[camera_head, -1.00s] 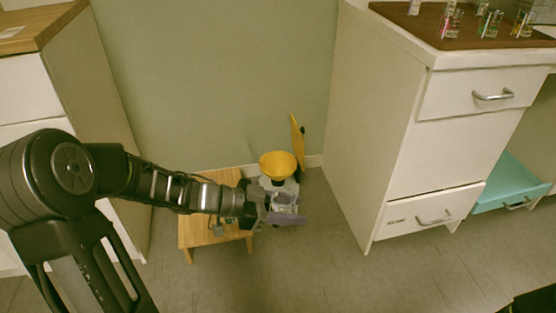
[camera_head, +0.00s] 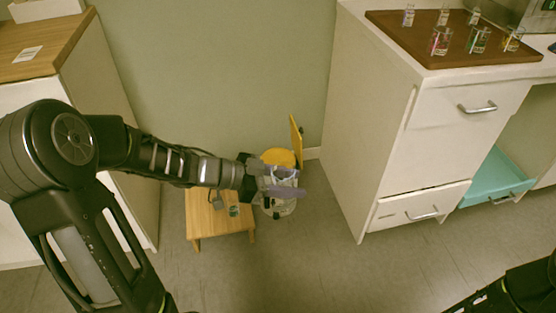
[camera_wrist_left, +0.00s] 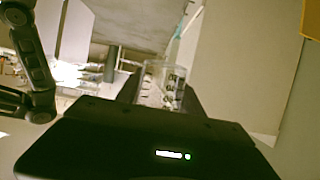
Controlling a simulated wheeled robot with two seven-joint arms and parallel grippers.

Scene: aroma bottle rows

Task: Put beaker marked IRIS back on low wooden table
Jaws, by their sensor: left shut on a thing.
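My left gripper (camera_head: 284,183) is shut on a clear glass beaker (camera_wrist_left: 163,86). The beaker shows between the fingers in the left wrist view, with dark lettering that I cannot read for certain. In the head view the gripper is to the right of the low wooden table (camera_head: 208,226), at the far end of my outstretched arm, and partly covers a yellow bowl-shaped thing. Another small glass beaker (camera_head: 233,211) stands on the table near its right side. The table's back part is hidden by my arm. My right gripper is not in view.
A white cabinet (camera_head: 395,150) stands right, with several beakers on a brown board (camera_head: 432,48). The table's front is clear.

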